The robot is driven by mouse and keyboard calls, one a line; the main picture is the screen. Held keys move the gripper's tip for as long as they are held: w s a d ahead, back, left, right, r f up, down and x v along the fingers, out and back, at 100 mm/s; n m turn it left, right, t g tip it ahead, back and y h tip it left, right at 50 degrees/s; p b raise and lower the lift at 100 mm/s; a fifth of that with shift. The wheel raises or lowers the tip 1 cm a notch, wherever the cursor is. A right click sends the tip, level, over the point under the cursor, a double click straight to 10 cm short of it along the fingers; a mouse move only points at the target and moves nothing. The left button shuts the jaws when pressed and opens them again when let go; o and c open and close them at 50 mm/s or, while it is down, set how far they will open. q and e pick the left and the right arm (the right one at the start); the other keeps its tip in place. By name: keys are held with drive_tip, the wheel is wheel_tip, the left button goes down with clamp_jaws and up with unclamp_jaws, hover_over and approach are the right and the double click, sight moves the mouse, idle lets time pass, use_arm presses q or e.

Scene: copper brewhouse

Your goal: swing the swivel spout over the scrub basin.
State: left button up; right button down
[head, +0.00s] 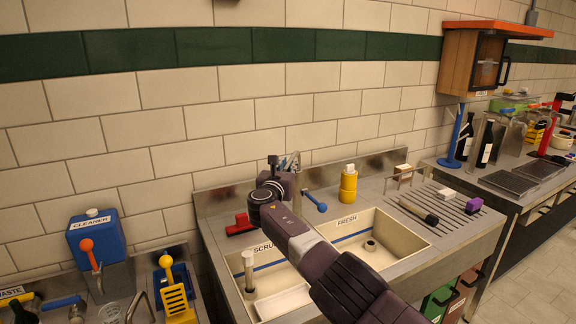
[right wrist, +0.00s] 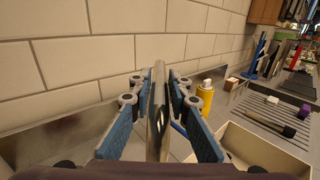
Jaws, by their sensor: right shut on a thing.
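The chrome swivel spout (head: 296,161) rises behind the sinks, mostly hidden by my right arm in the head view. In the right wrist view the spout (right wrist: 158,105) runs between the blue finger pads of my right gripper (right wrist: 160,125), which is shut on it. In the head view my right gripper (head: 281,176) is behind my wrist, against the spout. The scrub basin (head: 237,262) is the left one, labelled SCRUB, partly covered by my forearm. The fresh basin (head: 405,236) is on the right. The spout's outlet is hidden. My left gripper is out of view.
A blue lever (head: 315,201) and a yellow bottle (head: 348,184) stand behind the basins. A red squeegee-like tool (head: 241,225) lies at the back left. An upright pale tube (head: 248,271) stands in the scrub basin. The ribbed drainboard holds a dark-handled tool (head: 419,210) and a purple block (head: 474,205).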

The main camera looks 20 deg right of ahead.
drive_tip(key=c, duration=1.8)
unclamp_jaws()
drive_tip(key=shift+d, duration=0.15)
drive_tip(key=shift+s+a+f, duration=0.15)
drive_tip(key=shift+s+a, duration=0.35)
drive_tip(key=shift+a, duration=0.1)
drive_tip(key=shift+s+a, duration=0.15)
drive_tip(key=shift+s, duration=0.7)
drive_tip(key=v, duration=0.9)
